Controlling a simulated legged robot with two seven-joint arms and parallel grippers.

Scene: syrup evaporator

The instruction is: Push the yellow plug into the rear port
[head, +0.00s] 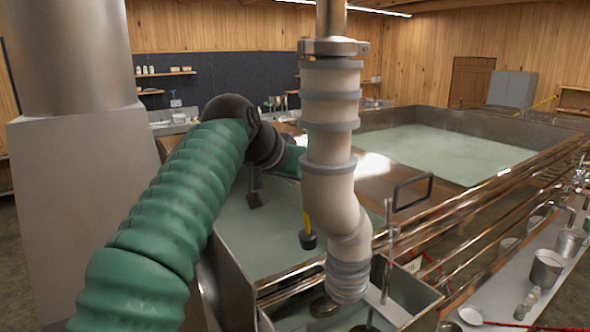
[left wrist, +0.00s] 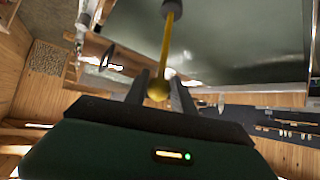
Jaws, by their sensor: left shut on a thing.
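The yellow plug (head: 306,221) is a thin yellow rod with a dark stopper at its lower end, hanging above the pale green liquid of the near pan. In the left wrist view the yellow plug (left wrist: 166,52) ends in a ball between the two fingers of my left gripper (left wrist: 160,88), which is shut on it. The stopper is at the far end, over the liquid. In the head view the fingers are hidden behind a beige banded pipe. I cannot pick out the rear port. My right gripper is not in view.
The upright beige pipe (head: 330,130) stands just right of my left gripper. A small metal box (head: 405,290) with round dark parts inside is at its foot. A large pan (head: 375,112) lies behind right. Buckets (head: 547,268) stand on the right shelf.

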